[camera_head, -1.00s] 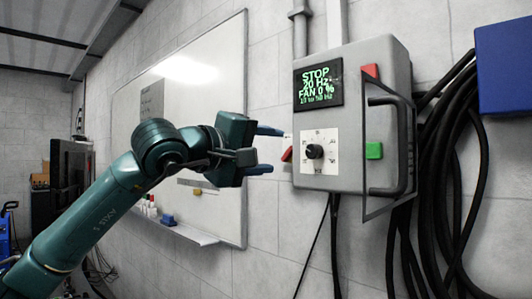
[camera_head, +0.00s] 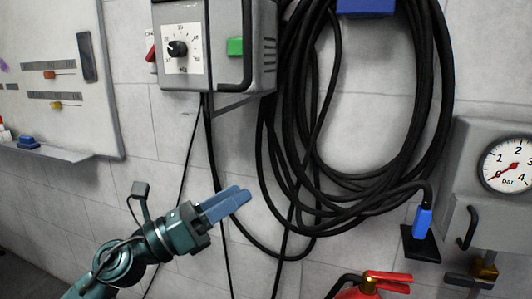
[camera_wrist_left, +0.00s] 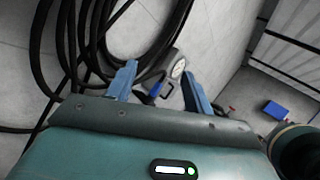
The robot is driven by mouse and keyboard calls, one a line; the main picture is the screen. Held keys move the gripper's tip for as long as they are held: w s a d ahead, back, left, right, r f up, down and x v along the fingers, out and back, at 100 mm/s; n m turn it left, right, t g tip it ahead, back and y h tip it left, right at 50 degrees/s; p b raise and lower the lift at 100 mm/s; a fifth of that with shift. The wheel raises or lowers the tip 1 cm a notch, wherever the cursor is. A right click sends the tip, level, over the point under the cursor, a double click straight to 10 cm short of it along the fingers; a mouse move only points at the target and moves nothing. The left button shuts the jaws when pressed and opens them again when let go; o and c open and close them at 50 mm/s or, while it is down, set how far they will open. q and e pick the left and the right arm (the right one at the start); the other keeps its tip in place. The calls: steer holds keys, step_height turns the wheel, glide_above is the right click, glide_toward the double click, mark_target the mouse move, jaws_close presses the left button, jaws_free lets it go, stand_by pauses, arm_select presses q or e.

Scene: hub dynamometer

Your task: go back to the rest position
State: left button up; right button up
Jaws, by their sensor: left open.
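My left gripper (camera_head: 228,204) is in the lower middle of the head view, below the grey control box (camera_head: 208,78) and in front of the wall. Its blue fingers point up and to the right and hold nothing. In the left wrist view the two fingers (camera_wrist_left: 158,85) stand wide apart with an empty gap between them. The control box shows its black knob (camera_head: 177,48) and green button (camera_head: 235,46); its top is cut off by the frame. My right gripper is not in view.
Black cables (camera_head: 290,150) hang in loops right of my left gripper. A pressure gauge (camera_head: 507,164) is at the right, and a red fire extinguisher (camera_head: 368,291) at the bottom. A whiteboard (camera_head: 50,100) with a tray is on the left. Bare wall lies left of the gripper.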

arm_select(q)
steer(key=s+a+f+n+t+y+p, duration=0.15)
steer(key=f+n+y, duration=0.25)
steer(key=f+n, duration=0.5)
steer(key=s+a+f+n+t+y, duration=0.25)
steer(key=f+n+y, duration=0.3)
steer(key=n, duration=0.55)
steer(key=s+a+f+n+t+y, duration=0.1)
steer(key=a+f+n+t+y, duration=0.15)
steer(key=f+n, duration=0.65)
steer(key=s+a+f+n+g+y+p, duration=0.1)
steer(key=s+f+n+g+y, duration=0.2)
steer(key=s+f+n+g, duration=0.3)
steer(key=s+f+n, duration=0.5)
steer(key=s+f, duration=0.3)
steer(key=shift+s+a+f+n+y, duration=0.2)
steer(key=shift+s+a+n+y, duration=0.1)
steer(key=shift+n+y, duration=0.1)
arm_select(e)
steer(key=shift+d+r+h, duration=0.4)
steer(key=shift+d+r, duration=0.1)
arm_select(q)
steer(key=shift+g, duration=0.25)
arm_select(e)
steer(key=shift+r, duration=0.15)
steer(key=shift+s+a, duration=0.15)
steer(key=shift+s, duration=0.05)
